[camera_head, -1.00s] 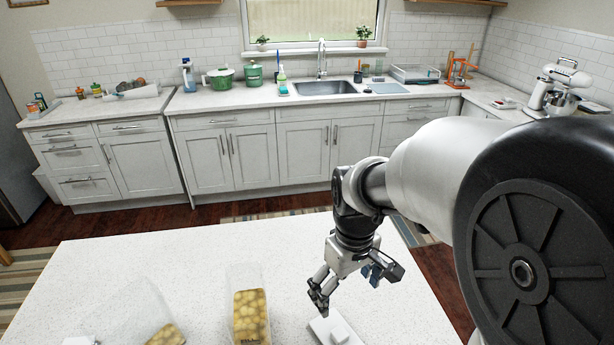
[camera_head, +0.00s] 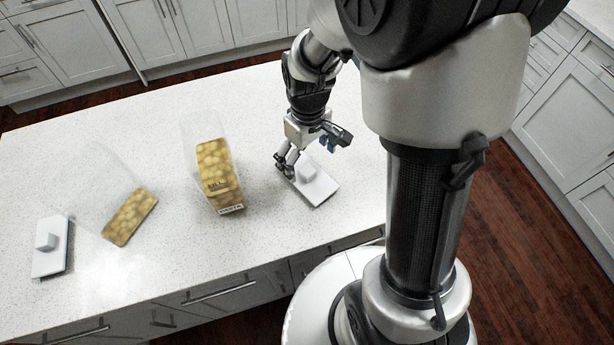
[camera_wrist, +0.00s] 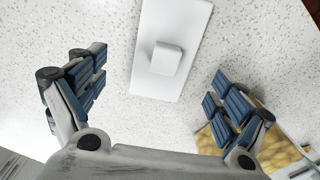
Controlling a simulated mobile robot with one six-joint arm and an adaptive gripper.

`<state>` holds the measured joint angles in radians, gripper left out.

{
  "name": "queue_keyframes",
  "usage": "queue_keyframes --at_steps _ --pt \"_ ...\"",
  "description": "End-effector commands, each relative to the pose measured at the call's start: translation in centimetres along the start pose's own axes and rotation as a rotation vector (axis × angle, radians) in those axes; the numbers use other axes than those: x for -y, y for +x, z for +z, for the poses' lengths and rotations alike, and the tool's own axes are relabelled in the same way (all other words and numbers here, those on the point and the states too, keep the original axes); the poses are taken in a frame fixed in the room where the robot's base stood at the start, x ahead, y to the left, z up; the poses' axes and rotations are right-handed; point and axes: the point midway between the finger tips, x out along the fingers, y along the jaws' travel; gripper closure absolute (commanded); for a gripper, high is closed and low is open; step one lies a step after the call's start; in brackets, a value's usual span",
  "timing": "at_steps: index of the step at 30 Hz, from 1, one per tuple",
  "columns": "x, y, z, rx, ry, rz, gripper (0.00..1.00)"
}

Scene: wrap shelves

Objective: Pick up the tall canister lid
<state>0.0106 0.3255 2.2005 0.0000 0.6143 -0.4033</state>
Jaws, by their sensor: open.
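A white rectangular lid (camera_head: 317,190) with a square raised knob lies flat on the counter, right of the clear canister. My gripper (camera_head: 308,153) is open and empty just above this lid, pointing down. In the wrist view the lid (camera_wrist: 153,84) and its knob (camera_wrist: 166,59) show between and beyond my spread fingers (camera_wrist: 160,82). I cannot tell whether a finger touches the lid. A second white lid with a knob (camera_head: 46,262) lies at the far left. Which lid belongs to the tall canister is not certain.
A clear canister with yellow contents and a label (camera_head: 214,170) stands left of my gripper; its contents (camera_wrist: 275,150) show at lower right in the wrist view. Another clear canister with yellow contents (camera_head: 130,217) is further left. The white counter (camera_head: 255,110) behind is clear.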

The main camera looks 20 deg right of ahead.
Motion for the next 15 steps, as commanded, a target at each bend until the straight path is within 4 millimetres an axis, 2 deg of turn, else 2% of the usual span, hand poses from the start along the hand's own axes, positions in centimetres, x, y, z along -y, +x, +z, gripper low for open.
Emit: queue_keyframes --at_steps 9,15 --pt "0.6 4.5 0.6 0.004 -0.001 -0.002 0.08" --pt "0.6 4.9 0.5 0.001 0.0 0.0 0.08"
